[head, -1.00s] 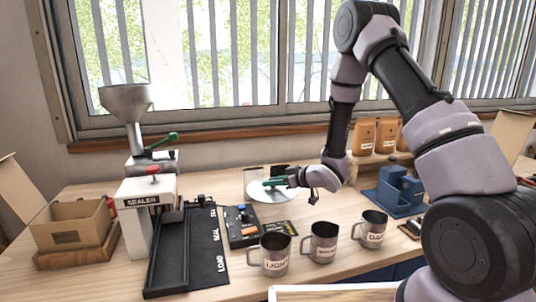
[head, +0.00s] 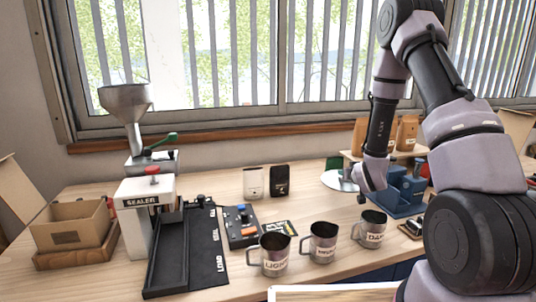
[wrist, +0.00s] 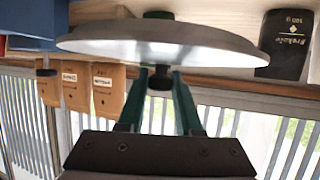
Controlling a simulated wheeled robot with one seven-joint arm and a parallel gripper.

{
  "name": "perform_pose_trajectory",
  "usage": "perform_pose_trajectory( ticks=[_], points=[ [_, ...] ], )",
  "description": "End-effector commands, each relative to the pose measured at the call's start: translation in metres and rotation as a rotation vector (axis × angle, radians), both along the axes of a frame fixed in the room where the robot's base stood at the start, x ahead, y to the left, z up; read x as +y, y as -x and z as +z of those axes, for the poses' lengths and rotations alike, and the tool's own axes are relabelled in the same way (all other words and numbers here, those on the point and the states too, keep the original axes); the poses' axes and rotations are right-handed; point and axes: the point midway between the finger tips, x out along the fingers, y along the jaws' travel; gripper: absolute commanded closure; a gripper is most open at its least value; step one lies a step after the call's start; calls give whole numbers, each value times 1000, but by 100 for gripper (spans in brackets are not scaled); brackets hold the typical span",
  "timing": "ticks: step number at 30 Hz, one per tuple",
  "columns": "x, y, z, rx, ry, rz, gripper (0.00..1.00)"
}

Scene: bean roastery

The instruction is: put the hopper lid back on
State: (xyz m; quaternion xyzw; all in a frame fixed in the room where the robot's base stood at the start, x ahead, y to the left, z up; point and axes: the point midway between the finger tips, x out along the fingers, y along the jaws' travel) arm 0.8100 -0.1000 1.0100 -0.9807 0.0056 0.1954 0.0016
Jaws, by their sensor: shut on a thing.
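The hopper lid is a round silver disc (head: 334,182), held above the right part of the bench, in front of the shelf. In the wrist view the lid (wrist: 160,42) shows nearly edge-on across the top. Its dark knob (wrist: 160,78) is between the green fingers of my gripper (wrist: 160,86), which is shut on it. In the head view my gripper (head: 356,180) is partly hidden by my wrist. The hopper (head: 126,100) is a silver funnel on the grinder at the far left, well apart from the lid, with no lid on it.
Three metal cups (head: 323,244) stand along the front. A sealer (head: 147,205), a black tray (head: 190,250) and a control box (head: 241,228) stand left of them. Two small bags (head: 279,181) stand at the back middle; a blue stand (head: 403,190) is at the right.

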Motion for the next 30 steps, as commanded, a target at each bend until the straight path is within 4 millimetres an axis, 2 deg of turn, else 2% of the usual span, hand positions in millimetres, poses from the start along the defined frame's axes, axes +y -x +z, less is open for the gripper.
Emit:
perform_pose_trajectory(
  ticks=[1,14,16,22,25,30],
  points=[
    [5,1,-1,2,2,11,100],
    [5,1,0,0,1,12,100],
    [5,7,4,-1,1,12,100],
    [4,45,24,-1,-2,10,100],
    [4,52,27,-2,0,11,100],
    [4,52,26,-2,0,12,100]
  ],
)
